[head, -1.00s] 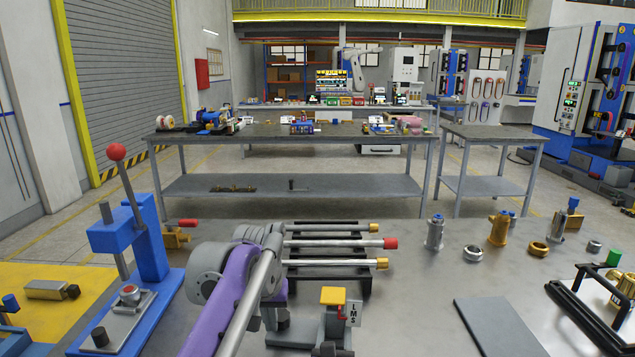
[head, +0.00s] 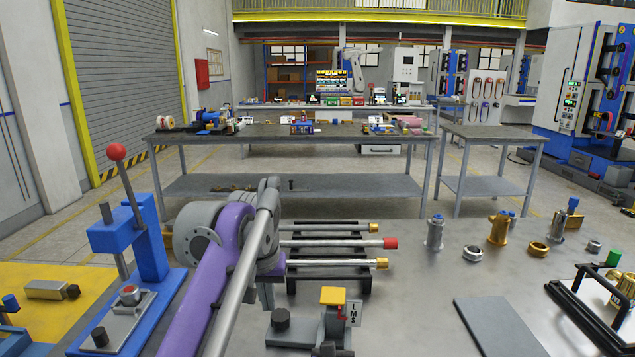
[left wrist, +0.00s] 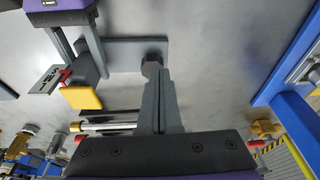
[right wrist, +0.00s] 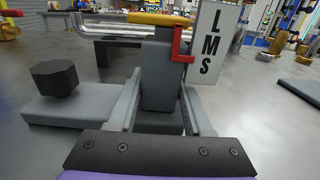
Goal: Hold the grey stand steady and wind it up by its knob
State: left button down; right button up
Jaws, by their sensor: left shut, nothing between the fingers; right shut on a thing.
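The grey stand (head: 330,325) is upright on the table, with a yellow top, a red pointer and an "LMS" plate (right wrist: 213,42). Its dark faceted knob (head: 281,318) sits on the left part of its base; it also shows in the left wrist view (left wrist: 152,63). My right gripper (right wrist: 160,100) is shut on the stand's grey column. My left gripper (left wrist: 158,78) is shut and empty, its fingertips above or just beside the knob. I cannot tell whether they touch it. In the head view my left arm partly hides that gripper.
A blue lever press (head: 150,240) with a red ball handle stands at left. A black rack with metal rods (head: 330,244) lies behind the stand. A flat grey plate (head: 498,325) lies at right, with metal fittings (head: 498,230) behind it. Bare table lies between stand and plate.

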aim_at(281, 320)
pick_arm(q)
jog(key=shift+w+d+f, duration=0.1)
jog(key=shift+d+f, duration=0.4)
jog(key=shift+f, duration=0.5)
jog(key=shift+d+f, duration=0.5)
jog(key=shift+f, duration=0.5)
jog(key=shift+w+d+f, duration=0.1)
jog(key=shift+d+f, duration=0.4)
jog(key=shift+f, duration=0.5)
jog(key=shift+w+a, duration=0.15)
jog(key=shift+w, duration=0.15)
jog(key=shift+a, duration=0.3)
jog(key=shift+s+a, duration=0.1)
jog(key=shift+a, duration=0.8)
jog(key=shift+a, duration=0.1)
